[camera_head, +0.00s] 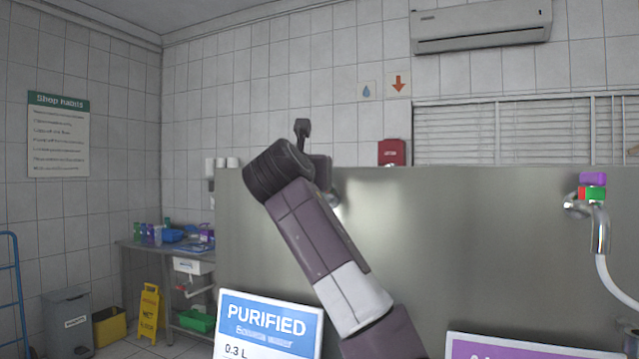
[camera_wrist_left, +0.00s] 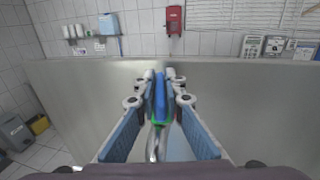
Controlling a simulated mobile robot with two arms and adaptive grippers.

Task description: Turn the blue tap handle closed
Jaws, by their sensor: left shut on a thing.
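The blue tap handle (camera_wrist_left: 161,95) stands between the fingers of my left gripper (camera_wrist_left: 160,76) in the left wrist view. The gripper is shut on it, with a fingertip against each side. Below the handle are a green ring (camera_wrist_left: 160,123) and the chrome tap body (camera_wrist_left: 154,146). In the head view my left arm covers the blue handle; only a bit of chrome (camera_head: 335,201) shows beside the arm. My right gripper is in neither view.
A steel panel (camera_head: 460,240) spans the middle. A second tap with a purple handle (camera_head: 592,179) is on its right. A PURIFIED sign (camera_head: 268,326) stands low in front. A red box (camera_head: 391,152) hangs behind. A side table (camera_head: 140,246) and yellow floor sign (camera_head: 149,312) are at left.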

